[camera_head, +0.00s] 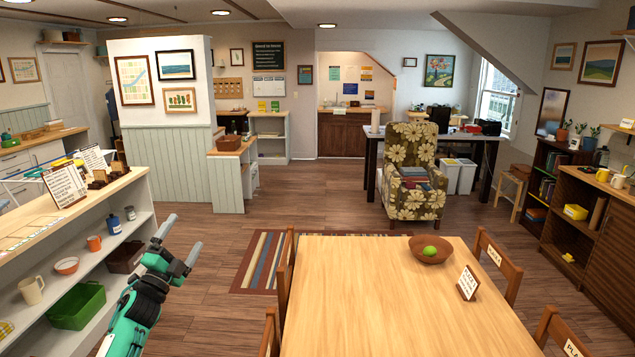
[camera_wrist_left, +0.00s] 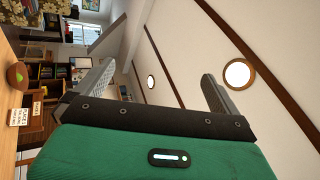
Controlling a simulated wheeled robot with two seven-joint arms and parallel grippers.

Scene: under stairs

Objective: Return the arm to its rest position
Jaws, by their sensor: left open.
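My left gripper (camera_head: 178,245) is raised at the lower left of the head view, between the white shelf unit and the wooden table. Its two grey fingers point up and are spread apart with nothing between them. In the left wrist view the open fingers (camera_wrist_left: 155,90) stand against the ceiling, and no object is held. My green and black left arm comes in from the lower left. My right gripper is not in view.
The table (camera_head: 390,300) bears a brown bowl (camera_head: 431,250) with a green fruit and a small sign (camera_head: 468,283). Chairs surround it. The shelf unit (camera_head: 75,260) with mugs and a green bin (camera_head: 77,306) stands close left of my arm. Open floor lies beyond.

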